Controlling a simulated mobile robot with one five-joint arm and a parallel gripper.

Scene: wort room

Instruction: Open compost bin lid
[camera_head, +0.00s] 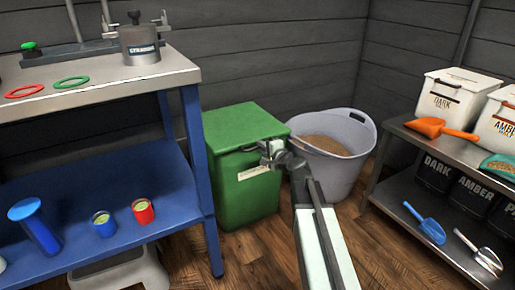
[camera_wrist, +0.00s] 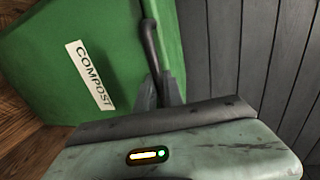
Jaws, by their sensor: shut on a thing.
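The green compost bin (camera_head: 248,193) stands on the wood floor beside the blue workbench, with a white label on its front. The wrist view shows the bin wall (camera_wrist: 45,50) and its label reading COMPOST. The green lid (camera_head: 240,124) lies on top of the bin and looks down. My gripper (camera_head: 268,148) reaches to the lid's front edge. In the wrist view, my gripper (camera_wrist: 160,92) is shut on the dark lid handle (camera_wrist: 150,45), a bar at the lid's edge. The fingertips partly hide the grip.
A grey tub (camera_head: 335,172) with brown grain stands close to the bin's right. The blue workbench (camera_head: 205,170) is close on its left. A rack (camera_head: 385,185) with white boxes and scoops stands at the right. Some floor in front is clear.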

